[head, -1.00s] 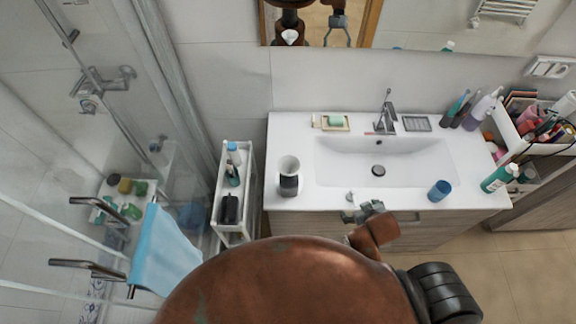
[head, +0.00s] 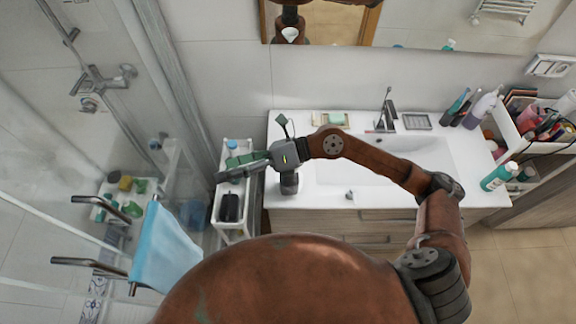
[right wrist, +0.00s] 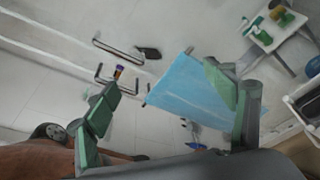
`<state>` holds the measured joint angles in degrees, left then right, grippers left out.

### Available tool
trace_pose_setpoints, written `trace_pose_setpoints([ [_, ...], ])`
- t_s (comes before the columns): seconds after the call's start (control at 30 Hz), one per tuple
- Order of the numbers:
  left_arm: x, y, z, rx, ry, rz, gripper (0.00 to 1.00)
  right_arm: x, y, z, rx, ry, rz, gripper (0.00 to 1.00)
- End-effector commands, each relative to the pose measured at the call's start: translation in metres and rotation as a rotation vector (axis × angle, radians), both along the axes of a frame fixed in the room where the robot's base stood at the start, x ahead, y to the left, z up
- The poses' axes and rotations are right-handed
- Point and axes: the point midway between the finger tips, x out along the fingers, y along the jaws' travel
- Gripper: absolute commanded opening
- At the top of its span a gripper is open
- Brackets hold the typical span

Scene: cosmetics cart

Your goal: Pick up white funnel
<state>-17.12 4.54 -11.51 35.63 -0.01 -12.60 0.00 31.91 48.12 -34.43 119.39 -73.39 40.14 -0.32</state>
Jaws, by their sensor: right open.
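The white funnel is hidden in the head view behind my right gripper (head: 250,146). A small white shape in the mirror (head: 290,34) may be its reflection. The dark holder (head: 289,184) that it stood on still shows just below the gripper's palm, on the white washbasin counter (head: 330,196). My right gripper reaches in from the right over the counter's left end, with its fingers spread wide toward the left. The right wrist view shows the same open, empty fingers (right wrist: 170,88) and no funnel. My left gripper is not in view.
A narrow white cart (head: 236,236) with bottles stands left of the counter. A blue towel (head: 165,250) hangs on the shower rail and shows in the wrist view (right wrist: 195,90). A teal bottle (head: 498,177) and a filled organiser stand at the right. A soap dish (head: 329,119) lies behind.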

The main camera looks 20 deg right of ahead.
Motion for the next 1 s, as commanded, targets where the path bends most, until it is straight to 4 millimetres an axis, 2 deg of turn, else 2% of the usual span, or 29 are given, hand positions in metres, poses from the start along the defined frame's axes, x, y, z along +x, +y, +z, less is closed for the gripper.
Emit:
trace_pose_setpoints([
  [0.03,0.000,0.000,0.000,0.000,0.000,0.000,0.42,0.004,-0.011,-0.027,-0.170,-0.067,0.045,0.77],
  [0.1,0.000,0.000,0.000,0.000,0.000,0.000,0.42,0.013,-0.038,-0.066,-0.403,-0.136,0.093,0.77],
  [0.17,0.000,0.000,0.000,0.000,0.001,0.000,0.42,0.024,-0.068,-0.090,-0.586,-0.176,0.115,0.77],
  [0.2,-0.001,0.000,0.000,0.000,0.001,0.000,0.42,0.033,-0.090,-0.102,-0.696,-0.194,0.122,0.77],
  [0.3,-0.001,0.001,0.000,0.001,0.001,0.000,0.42,0.054,-0.140,-0.117,-0.917,-0.219,0.119,0.77],
  [0.43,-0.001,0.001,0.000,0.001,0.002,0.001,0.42,0.069,-0.183,-0.121,-1.083,-0.223,0.106,0.77],
  [0.57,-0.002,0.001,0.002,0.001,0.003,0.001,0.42,0.074,-0.195,-0.129,-1.137,-0.219,0.102,0.77],
  [0.87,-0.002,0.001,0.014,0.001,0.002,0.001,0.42,0.081,-0.187,-0.158,-1.134,-0.217,0.102,0.77],
  [1.0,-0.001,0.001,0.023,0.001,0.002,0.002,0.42,0.087,-0.183,-0.178,-1.133,-0.217,0.104,0.77],
])
